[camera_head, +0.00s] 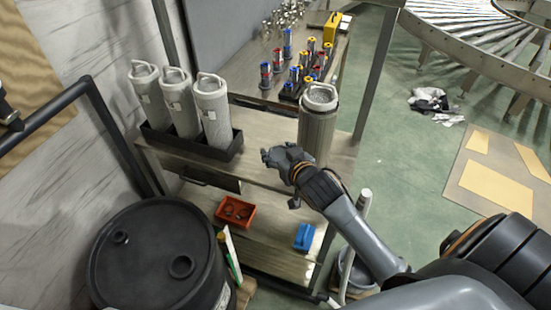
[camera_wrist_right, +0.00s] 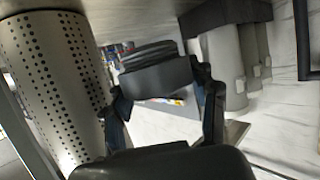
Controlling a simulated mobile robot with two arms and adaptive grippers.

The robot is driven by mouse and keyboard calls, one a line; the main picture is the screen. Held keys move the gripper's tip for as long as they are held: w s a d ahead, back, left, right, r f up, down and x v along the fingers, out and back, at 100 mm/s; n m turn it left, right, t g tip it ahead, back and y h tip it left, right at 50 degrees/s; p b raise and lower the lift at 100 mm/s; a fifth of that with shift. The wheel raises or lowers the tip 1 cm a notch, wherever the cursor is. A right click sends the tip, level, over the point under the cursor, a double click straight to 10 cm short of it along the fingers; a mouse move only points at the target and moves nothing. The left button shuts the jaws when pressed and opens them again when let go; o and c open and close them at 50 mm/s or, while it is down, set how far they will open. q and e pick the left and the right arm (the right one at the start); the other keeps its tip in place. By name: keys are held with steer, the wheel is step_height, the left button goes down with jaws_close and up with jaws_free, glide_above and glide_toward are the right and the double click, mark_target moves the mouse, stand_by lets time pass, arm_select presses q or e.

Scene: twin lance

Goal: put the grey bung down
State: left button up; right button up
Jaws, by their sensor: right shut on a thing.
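The grey bung (camera_wrist_right: 155,70) is a dark, round, ridged plug held between the fingers of my right gripper (camera_wrist_right: 165,100) in the wrist view. In the head view my right gripper (camera_head: 277,160) is above the worktop (camera_head: 262,150), just left of the tall perforated cylinder. The gripper is shut on the bung. In the head view the fingers and the bung blend together, and I cannot tell how high the bung is above the worktop. My left gripper is not clearly seen.
A perforated canister (camera_head: 318,125) stands close to my right gripper; several pale canisters (camera_head: 212,110) stand in a black rack (camera_head: 225,152). A red bin (camera_head: 236,212) and blue object (camera_head: 304,237) sit on the lower shelf. A black drum (camera_head: 150,215) stands front left.

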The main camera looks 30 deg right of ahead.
mark_target(275, 153)
steer(key=w+f, duration=0.2)
steer(key=f, duration=0.1)
steer(key=shift+w+d, duration=0.1)
steer(key=shift+w, duration=0.1)
steer(key=shift+f, duration=1.45)
steer(key=shift+f, duration=0.1)
steer(key=o, duration=1)
